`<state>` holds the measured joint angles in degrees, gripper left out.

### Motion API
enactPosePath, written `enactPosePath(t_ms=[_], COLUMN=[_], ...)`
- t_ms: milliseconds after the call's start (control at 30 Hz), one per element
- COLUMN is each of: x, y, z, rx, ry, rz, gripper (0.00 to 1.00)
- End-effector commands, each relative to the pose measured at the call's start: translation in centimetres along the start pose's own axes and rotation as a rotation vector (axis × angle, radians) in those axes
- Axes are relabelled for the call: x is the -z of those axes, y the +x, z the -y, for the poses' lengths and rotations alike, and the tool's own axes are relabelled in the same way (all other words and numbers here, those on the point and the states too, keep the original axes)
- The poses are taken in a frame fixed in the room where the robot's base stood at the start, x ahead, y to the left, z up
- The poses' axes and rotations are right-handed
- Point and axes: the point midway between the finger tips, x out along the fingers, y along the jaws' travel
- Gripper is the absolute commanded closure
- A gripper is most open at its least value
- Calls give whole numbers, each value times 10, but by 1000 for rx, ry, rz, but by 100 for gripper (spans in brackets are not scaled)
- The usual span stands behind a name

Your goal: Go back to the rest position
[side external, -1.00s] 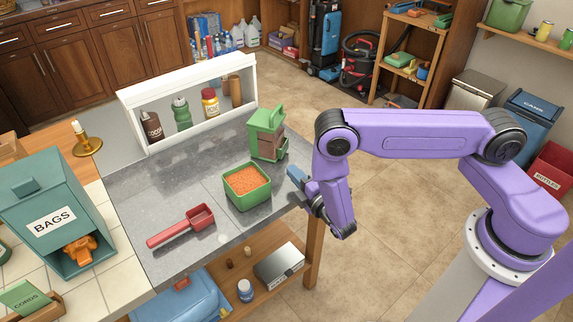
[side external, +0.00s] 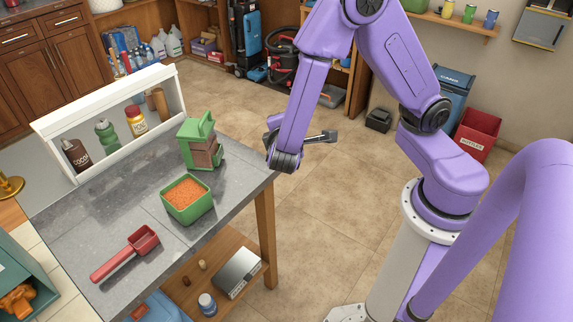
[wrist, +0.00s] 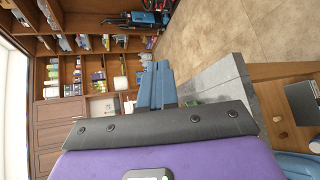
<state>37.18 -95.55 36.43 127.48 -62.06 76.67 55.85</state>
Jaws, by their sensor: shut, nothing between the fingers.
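My gripper (wrist: 157,68) shows in the wrist view as two blue fingers lying together with nothing between them. In the side view, my purple arm is folded upward and its wrist end hangs to the right of the grey table's edge, over the floor. The gripper is apart from everything on the table.
The grey table (side external: 90,215) holds a red scoop (side external: 125,255), a green tub of orange grains (side external: 187,198), a green-topped dispenser (side external: 201,142) and a white shelf unit (side external: 60,120) with bottles. Open tiled floor (side external: 320,220) lies to the right.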

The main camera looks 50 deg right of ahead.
Motion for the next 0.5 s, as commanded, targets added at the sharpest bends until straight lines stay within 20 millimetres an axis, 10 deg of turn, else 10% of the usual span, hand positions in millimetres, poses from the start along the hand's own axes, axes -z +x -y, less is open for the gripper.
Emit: enactPosePath(t_ms=[500], x=[-104], y=[-88], z=[37], rx=[775], ry=[-97], rz=[-180], gripper=[100])
